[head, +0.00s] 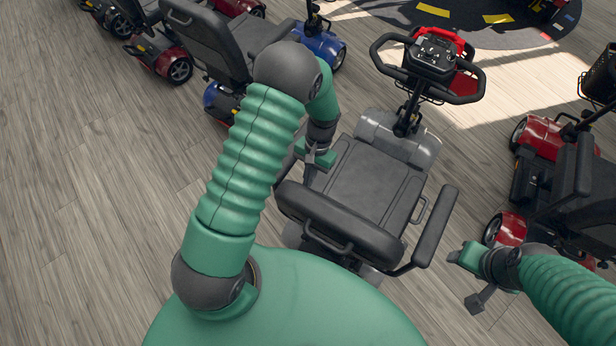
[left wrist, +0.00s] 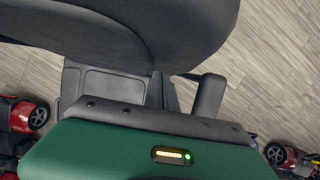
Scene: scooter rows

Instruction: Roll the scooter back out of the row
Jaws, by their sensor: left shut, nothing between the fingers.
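The grey scooter (head: 372,175) stands just in front of me, its padded seat back nearest and its black looped handlebar (head: 430,65) at the far end. A red part shows behind the handlebar. My left gripper (head: 318,157) is shut and empty at the left side of the seat, by the left armrest; whether it touches is unclear. In the left wrist view the dark seat padding (left wrist: 130,30) fills the top, with an armrest (left wrist: 208,98) at right.
A blue scooter (head: 320,45) with a dark seat stands close on the left. A red scooter (head: 545,140) stands on the right, near my right arm. More red scooters (head: 165,62) are at the upper left. The wood floor (head: 90,240) at the lower left is clear.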

